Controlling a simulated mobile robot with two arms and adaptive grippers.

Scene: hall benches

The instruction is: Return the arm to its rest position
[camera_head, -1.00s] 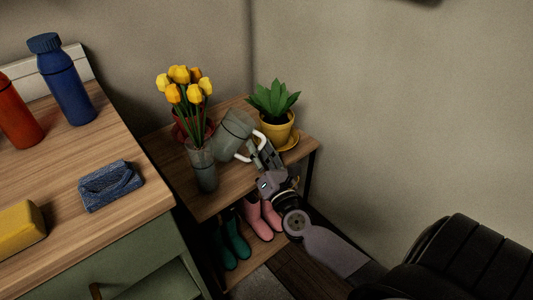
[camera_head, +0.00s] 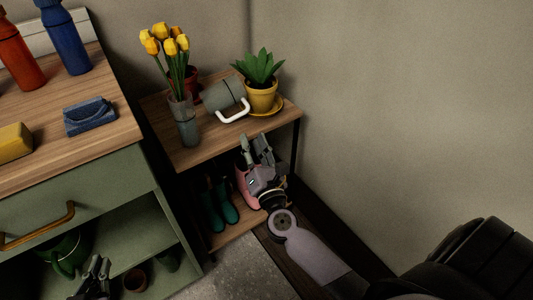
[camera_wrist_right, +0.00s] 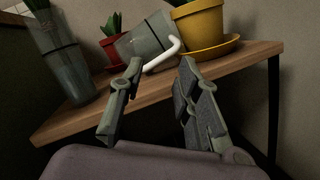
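A grey-green mug-like vessel with a white handle (camera_head: 222,97) lies tipped on its side on the small wooden shelf (camera_head: 215,147). It also shows in the right wrist view (camera_wrist_right: 146,38). My right gripper (camera_head: 254,138) is open and empty, in front of and below the shelf top's front edge, apart from the vessel. Its two spread fingers (camera_wrist_right: 161,75) show in the wrist view with nothing between them. My left gripper (camera_head: 98,263) is at the bottom left, before the green cabinet's lower shelf. Its fingers look apart and empty.
A glass vase of yellow tulips (camera_head: 187,125) and a potted plant on a yellow saucer (camera_head: 264,98) flank the vessel. Boots (camera_head: 222,202) stand below. The green cabinet (camera_head: 95,185) is at left. Free floor (camera_head: 240,270) lies in front.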

